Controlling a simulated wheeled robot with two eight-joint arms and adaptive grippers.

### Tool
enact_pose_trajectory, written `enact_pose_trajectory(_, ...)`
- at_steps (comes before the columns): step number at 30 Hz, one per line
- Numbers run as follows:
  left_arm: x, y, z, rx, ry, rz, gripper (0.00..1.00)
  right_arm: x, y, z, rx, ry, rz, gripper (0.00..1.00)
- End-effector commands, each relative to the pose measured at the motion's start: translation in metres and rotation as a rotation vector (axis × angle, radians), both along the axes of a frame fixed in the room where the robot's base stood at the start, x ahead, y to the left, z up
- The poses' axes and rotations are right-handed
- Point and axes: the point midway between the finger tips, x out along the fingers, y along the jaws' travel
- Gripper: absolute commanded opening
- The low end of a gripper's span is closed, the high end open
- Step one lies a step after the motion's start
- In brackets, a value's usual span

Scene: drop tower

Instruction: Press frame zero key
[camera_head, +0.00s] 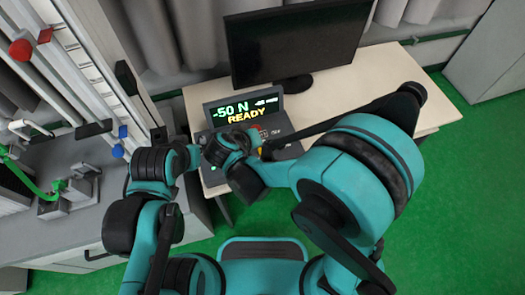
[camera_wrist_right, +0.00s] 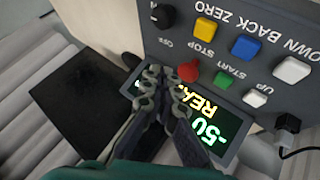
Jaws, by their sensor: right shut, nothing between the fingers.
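The yellow key (camera_wrist_right: 195,27), with the label ZERO beside it, shows at the top of the right wrist view on the grey console (camera_wrist_right: 285,32). My right gripper (camera_wrist_right: 160,73) is shut and empty. Its fingertips appear in front of the lit display (camera_wrist_right: 205,120), left of the red key; their distance from the panel is hard to judge. In the head view the right gripper is over the console's left part (camera_head: 232,148), which is partly hidden by my arm. My left gripper (camera_head: 192,156) is left of the console, its fingers not clear. The display reads -50 N READY.
Around the yellow key are a black knob (camera_wrist_right: 162,15), a red key (camera_wrist_right: 188,70), a blue key (camera_wrist_right: 246,47), a green key (camera_wrist_right: 223,79) and two white keys (camera_wrist_right: 291,68). A monitor (camera_head: 290,45) stands behind on the desk (camera_head: 185,95). The drop tower (camera_head: 75,70) is at left.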

Motion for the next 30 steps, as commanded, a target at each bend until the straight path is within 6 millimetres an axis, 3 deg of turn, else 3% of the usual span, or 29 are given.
enact_pose_trajectory(13,0.0,0.0,-0.055,0.0,0.0,0.0,0.0,0.0,0.0,-0.065,0.0,0.0,0.0,0.0)
enact_pose_trajectory(30,0.0,0.0,-0.059,0.0,0.0,0.0,0.0,0.0,0.0,-0.07,0.0,0.0,0.0,0.0)
